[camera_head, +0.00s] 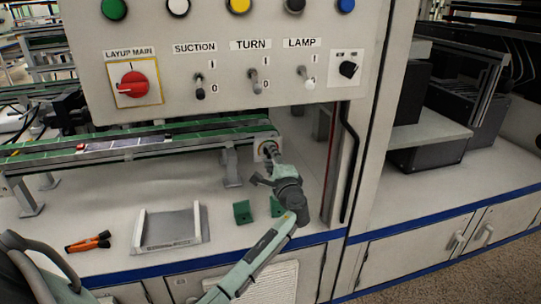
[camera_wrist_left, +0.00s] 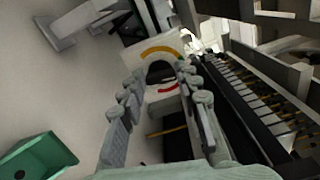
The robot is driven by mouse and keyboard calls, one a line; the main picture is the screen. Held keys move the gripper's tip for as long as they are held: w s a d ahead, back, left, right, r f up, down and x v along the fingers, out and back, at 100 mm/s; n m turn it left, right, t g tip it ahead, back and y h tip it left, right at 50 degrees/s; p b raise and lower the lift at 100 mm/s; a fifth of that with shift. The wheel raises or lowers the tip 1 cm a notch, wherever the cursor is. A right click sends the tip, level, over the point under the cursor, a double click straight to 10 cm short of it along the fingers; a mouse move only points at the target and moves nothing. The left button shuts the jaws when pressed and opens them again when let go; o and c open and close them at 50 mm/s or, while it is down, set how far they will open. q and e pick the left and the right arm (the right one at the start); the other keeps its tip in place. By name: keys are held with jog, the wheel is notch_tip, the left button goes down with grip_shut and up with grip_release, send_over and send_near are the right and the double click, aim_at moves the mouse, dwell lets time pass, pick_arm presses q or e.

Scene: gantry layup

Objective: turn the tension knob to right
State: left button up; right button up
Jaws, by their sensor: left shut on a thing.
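The tension knob (camera_wrist_left: 161,72) is a dark knob on a pale plate (camera_wrist_left: 150,50) marked with a yellow arc and a red arc. The plate (camera_head: 262,149) is at the right end of the green-edged conveyor in the head view. My left gripper (camera_head: 268,165) is at the plate, and its fingers partly hide the knob there. In the left wrist view, the left gripper (camera_wrist_left: 162,82) has a finger on either side of the knob and is shut on it. The knob's exact pointer angle cannot be told. My right gripper is in neither view.
The control panel (camera_head: 220,60) with switches and a red rotary knob hangs above. The conveyor (camera_head: 130,147) runs left from the plate. Green blocks (camera_head: 242,212), a grey cradle (camera_head: 170,228) and orange-handled pliers (camera_head: 88,242) lie on the bench below.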

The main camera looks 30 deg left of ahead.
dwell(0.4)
pick_arm(q)
jog(key=o, duration=1.1)
jog(key=v, duration=1.2)
jog(key=shift+s, duration=0.1)
